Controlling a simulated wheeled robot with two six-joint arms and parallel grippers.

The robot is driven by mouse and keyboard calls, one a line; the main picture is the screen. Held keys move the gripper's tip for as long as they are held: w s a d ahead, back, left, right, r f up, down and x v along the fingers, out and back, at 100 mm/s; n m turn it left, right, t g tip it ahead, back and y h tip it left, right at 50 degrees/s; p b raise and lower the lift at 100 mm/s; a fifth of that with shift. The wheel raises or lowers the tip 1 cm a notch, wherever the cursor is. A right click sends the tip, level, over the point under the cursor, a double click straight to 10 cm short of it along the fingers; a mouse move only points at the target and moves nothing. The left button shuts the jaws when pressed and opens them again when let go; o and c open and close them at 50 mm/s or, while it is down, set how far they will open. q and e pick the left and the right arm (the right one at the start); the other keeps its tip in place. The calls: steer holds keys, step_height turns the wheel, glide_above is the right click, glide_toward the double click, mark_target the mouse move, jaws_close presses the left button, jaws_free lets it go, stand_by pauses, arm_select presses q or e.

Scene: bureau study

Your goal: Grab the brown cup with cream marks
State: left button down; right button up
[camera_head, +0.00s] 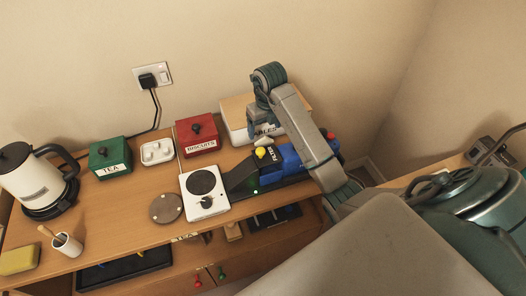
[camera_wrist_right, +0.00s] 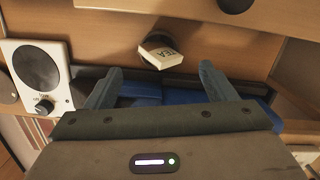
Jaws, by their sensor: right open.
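No brown cup with cream marks can be made out in either view. The only cup-like thing is a white holder (camera_head: 67,245) with a wooden-handled item in it, at the far left of the head view. My right gripper (camera_head: 262,115) is over the counter's far end, beside a pale box (camera_head: 236,119) with a wooden top, partly hidden by my arm. In the right wrist view my right gripper (camera_wrist_right: 161,78) has its fingers apart and nothing visible held between them. Beyond them is a dark thing (camera_wrist_right: 153,43) with a cream TEA label. My left gripper is not in view.
Blue things (camera_head: 290,158) lie under my arm. An open shelf runs below.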

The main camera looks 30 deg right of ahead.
mark_target(264, 137)
steer(key=f, duration=0.1)
steer(key=f+b, duration=0.2)
steer(key=f, duration=0.1)
steer(key=shift+w, duration=0.25)
steer(key=shift+f+p, duration=0.4)
steer(key=shift+f, duration=0.15)
step_height(264, 137, down, 4)
steer(key=shift+r+p, duration=0.25)
steer(key=shift+p, duration=0.5)
steer(key=shift+f, duration=0.45)
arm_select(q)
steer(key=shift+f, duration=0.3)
arm_select(e)
steer(key=c, duration=1.1)
steer(key=shift+o, duration=0.2)
